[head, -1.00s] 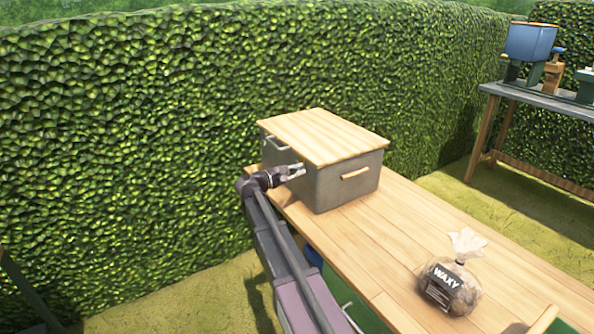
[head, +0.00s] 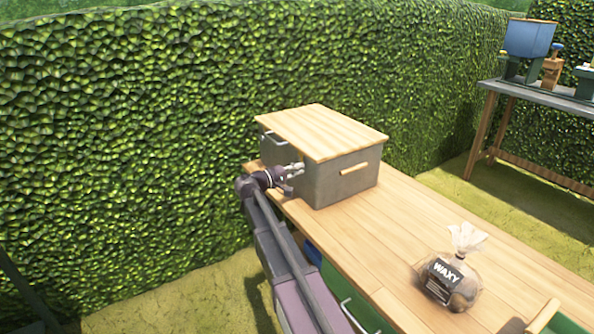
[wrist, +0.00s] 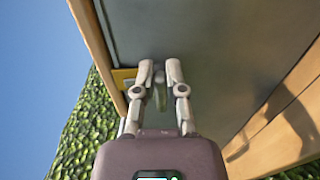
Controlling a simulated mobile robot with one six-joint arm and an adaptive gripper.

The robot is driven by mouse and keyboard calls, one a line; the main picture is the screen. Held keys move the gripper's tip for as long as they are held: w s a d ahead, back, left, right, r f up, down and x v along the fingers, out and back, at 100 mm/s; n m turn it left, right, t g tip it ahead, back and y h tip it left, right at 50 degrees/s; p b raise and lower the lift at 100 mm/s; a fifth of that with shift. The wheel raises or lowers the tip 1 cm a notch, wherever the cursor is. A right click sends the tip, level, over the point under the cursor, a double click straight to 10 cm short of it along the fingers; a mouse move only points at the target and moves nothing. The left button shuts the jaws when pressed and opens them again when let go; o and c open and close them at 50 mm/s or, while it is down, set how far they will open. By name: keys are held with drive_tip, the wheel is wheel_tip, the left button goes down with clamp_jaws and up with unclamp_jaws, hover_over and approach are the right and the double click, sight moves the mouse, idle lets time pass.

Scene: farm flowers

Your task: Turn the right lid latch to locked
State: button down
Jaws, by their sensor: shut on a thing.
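A grey box with a flat wooden lid (head: 320,132) stands on the wooden workbench. My gripper (head: 296,177) is at the front-left wall of the box (head: 338,188), just under the lid edge. In the wrist view my gripper (wrist: 160,68) has its two fingers close to the grey wall, on either side of a small grey-green latch lever (wrist: 160,92), and is shut on it. A yellow plate (wrist: 123,78) shows on the wall beside the left finger, partly hidden. The fingers hide part of the latch, so I cannot read its position.
A clear bag labelled WAXY (head: 449,280) lies on the workbench (head: 400,225); the bench between it and the box is clear. A tall hedge (head: 130,120) stands behind. A second table (head: 540,98) with a blue tub (head: 530,38) is at the far right.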

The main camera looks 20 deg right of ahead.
idle(0.3)
drive_tip(key=c, duration=0.7)
unclamp_jaws()
drive_tip(key=s+a, duration=0.2)
drive_tip(key=a, duration=0.9)
drive_tip(key=shift+s+a, duration=0.2)
drive_tip(key=shift+a, duration=0.15)
